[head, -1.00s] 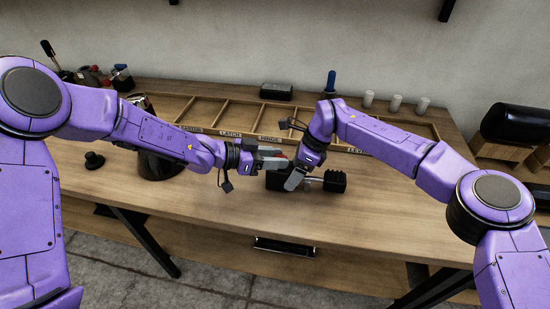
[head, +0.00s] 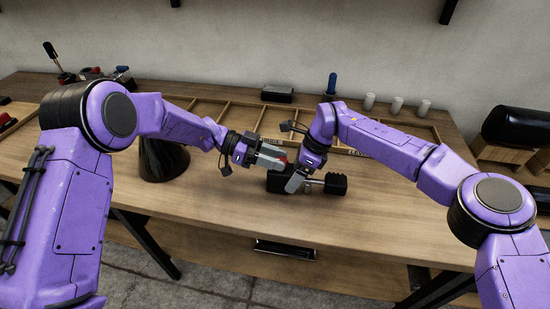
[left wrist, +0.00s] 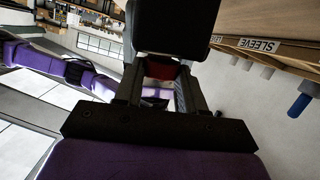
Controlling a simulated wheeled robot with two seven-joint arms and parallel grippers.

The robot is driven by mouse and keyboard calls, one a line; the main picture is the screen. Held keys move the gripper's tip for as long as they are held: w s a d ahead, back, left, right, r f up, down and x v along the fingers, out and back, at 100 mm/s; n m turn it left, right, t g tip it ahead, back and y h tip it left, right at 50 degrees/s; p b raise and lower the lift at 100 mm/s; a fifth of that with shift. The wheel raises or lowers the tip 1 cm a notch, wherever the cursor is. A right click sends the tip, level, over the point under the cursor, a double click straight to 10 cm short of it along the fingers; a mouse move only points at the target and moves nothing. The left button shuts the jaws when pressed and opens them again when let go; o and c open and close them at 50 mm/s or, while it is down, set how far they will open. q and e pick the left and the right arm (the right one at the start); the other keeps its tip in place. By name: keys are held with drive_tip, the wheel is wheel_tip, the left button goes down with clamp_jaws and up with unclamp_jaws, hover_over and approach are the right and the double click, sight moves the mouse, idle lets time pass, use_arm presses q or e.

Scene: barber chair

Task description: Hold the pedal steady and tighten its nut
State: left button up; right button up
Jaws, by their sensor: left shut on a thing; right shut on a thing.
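The pedal (head: 336,184) lies on the bench. It has a black block at its left, a short metal rod and a ribbed black pad at its right. My right gripper (head: 296,182) reaches down from above and is shut on the pedal between block and pad. My left gripper (head: 283,161) is just above and left of the block. It is shut on a small red piece, which shows between its fingers in the left wrist view (left wrist: 160,70). A black block-like shape there hides the fingertips. I cannot tell whether the red piece is the nut.
A divided wooden tray (head: 262,122) with labels lies behind the grippers. A dark conical container (head: 162,160) stands left. A blue-handled tool (head: 331,85) and white cylinders (head: 397,104) stand at the back. The bench front (head: 230,215) is clear.

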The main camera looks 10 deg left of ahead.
drive_tip(key=shift+s, duration=0.1)
use_arm(q)
drive_tip(key=o, duration=1.1)
drive_tip(key=shift+c, duration=0.2)
drive_tip(key=v, duration=0.7)
drive_tip(key=shift+a, duration=0.3)
drive_tip(key=shift+r, duration=0.15)
use_arm(e)
drive_tip(key=o, duration=1.6)
drive_tip(key=shift+r, duration=0.1)
